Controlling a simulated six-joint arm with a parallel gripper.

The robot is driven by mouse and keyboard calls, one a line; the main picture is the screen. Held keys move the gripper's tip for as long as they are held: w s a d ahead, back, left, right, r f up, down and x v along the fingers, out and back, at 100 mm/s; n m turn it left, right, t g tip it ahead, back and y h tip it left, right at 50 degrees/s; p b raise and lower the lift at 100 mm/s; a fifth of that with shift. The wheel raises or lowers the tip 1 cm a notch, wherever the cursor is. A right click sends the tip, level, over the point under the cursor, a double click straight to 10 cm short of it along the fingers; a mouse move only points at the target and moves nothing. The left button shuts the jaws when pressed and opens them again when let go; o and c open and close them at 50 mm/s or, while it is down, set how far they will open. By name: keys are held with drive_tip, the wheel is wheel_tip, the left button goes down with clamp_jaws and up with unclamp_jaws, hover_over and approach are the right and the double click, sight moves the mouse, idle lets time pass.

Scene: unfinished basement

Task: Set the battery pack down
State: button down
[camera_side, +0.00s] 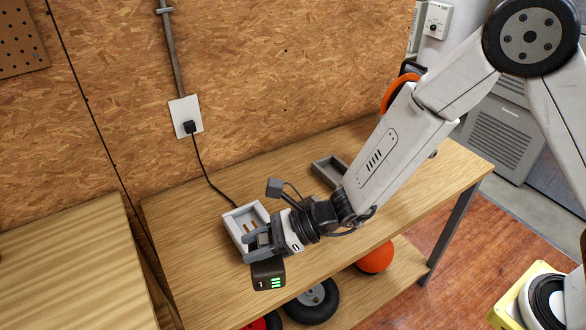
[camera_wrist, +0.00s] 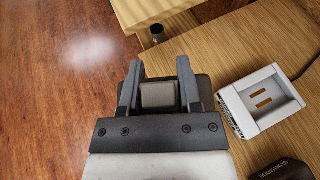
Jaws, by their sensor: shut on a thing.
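The battery pack (camera_side: 268,274) is a black block with green lit bars on one face. My gripper (camera_side: 258,243) is shut on it, and the pack hangs below the fingers near the bench's front edge. In the wrist view the pack (camera_wrist: 158,96) shows as a grey-black block between the two fingers of my gripper (camera_wrist: 158,72). I cannot tell its exact height over the bench. A white open-topped charger (camera_side: 232,232) with orange slots sits on the wooden bench (camera_side: 185,240), behind the gripper. In the wrist view the charger (camera_wrist: 234,116) is to the right of the pack, apart from it.
A grey tray (camera_side: 324,170) lies farther back, partly behind my arm. A black cable (camera_side: 205,175) runs from the wall outlet (camera_side: 186,116) toward the charger. A dark lettered object (camera_wrist: 285,171) is at the wrist view's lower right. An orange ball (camera_side: 375,257) is on the lower shelf.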

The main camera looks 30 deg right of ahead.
drive_tip(key=shift+s+a, duration=0.15)
drive_tip(key=w+a+f, duration=0.7)
drive_tip(key=w+f, duration=0.2)
drive_tip(key=w, duration=0.2)
drive_tip(key=shift+w+a+f, duration=0.15)
drive_tip(key=shift+w, duration=0.05)
idle(0.6)
drive_tip(key=shift+w+a+f, duration=0.1)
drive_tip(key=shift+f, duration=0.85)
drive_tip(key=shift+w+a+f, duration=0.1)
drive_tip(key=shift+f, duration=0.8)
drive_tip(key=shift+f, duration=0.1)
